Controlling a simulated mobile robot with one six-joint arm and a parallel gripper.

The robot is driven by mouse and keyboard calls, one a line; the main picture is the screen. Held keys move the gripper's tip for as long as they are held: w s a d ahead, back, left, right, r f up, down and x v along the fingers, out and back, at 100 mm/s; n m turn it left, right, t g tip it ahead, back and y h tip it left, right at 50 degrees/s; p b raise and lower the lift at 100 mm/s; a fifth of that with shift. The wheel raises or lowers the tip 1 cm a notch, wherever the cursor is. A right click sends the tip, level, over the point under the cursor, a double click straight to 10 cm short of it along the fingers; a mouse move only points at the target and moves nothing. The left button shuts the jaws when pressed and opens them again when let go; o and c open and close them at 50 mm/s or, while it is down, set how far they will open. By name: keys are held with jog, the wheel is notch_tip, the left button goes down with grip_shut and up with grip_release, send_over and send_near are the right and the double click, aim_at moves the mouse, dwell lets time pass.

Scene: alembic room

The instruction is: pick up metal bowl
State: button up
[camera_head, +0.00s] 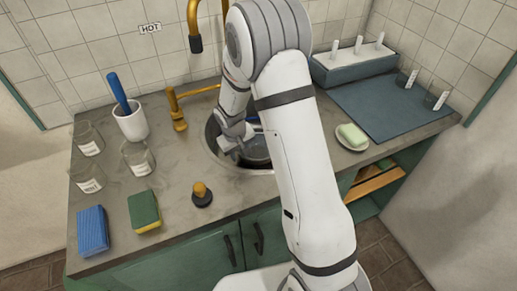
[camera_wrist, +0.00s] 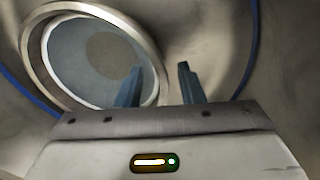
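The metal bowl shows in the wrist view as a round shiny rim (camera_wrist: 137,32) with a blue-grey inside and a darker round patch. In the head view the bowl (camera_head: 257,152) sits in the round sink, partly hidden by my arm. My gripper (camera_wrist: 160,80) is open, with two dark blue-grey fingers apart. In the wrist view the left finger overlaps the bowl's inside and the right finger is outside its rim, so the rim passes between them in the picture. I cannot tell whether they touch it. In the head view my gripper (camera_head: 235,137) is down at the sink.
A brass tap (camera_head: 178,110) and a black-and-brass stopper (camera_head: 202,195) stand left of the sink. Further left are a white cup (camera_head: 131,123), glass jars (camera_head: 138,158) and sponges (camera_head: 145,211). A soap dish (camera_head: 352,141) and dark mat (camera_head: 385,105) lie to the right.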

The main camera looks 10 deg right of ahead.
grip_shut()
dwell(0.4)
jog(key=shift+r, duration=0.15)
